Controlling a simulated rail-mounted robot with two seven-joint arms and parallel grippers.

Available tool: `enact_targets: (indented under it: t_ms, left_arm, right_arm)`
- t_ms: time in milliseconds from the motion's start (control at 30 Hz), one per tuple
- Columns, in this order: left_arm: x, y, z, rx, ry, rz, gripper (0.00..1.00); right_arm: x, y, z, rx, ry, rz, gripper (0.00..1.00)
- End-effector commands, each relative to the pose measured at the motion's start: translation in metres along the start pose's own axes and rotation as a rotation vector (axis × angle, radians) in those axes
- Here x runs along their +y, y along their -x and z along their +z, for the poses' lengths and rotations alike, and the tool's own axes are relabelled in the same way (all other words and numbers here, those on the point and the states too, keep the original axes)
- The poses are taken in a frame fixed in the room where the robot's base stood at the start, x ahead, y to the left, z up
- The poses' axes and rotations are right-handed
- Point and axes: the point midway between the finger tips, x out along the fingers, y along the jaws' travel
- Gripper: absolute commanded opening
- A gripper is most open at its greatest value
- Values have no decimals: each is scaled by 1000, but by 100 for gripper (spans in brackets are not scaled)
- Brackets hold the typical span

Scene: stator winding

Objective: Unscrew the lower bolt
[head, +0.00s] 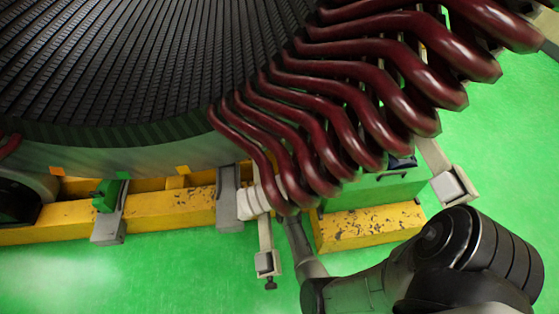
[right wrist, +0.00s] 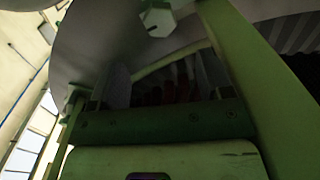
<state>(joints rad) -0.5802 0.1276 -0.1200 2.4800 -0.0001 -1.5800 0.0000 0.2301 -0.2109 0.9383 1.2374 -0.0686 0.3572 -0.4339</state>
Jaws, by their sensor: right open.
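In the head view a bracket arm (head: 265,235) hangs below the dark red coils, with a small dark bolt (head: 270,283) at its lower end. In the right wrist view a pale hexagonal bolt head (right wrist: 159,22) shows at the top, beyond the fingers, and a smaller bolt-like part (right wrist: 75,94) shows at the left. I cannot tell which of these is the lower bolt. My right gripper (right wrist: 162,85) is open, its fingers apart with no object clearly between them. In the head view its fingertips are hidden behind the coils. My left gripper is not in view.
The dark red coils (head: 345,95) overhang my right arm closely. The stator core (head: 130,60) fills the upper left. A chipped yellow beam (head: 165,208) and grey supports (head: 228,195) stand below it. The green floor (head: 190,275) is clear at the lower left.

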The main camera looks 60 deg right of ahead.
Motion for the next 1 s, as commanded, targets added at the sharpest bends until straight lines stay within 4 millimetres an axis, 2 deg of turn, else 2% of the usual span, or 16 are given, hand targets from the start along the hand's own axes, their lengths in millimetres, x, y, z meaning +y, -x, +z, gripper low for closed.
enact_targets:
  t_ms: [233,1000]
  left_arm:
    - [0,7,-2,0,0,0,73]
    - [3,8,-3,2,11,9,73]
  right_arm:
    - [0,17,0,0,0,0,73]
    - [0,18,-1,-3,12,-9,73]
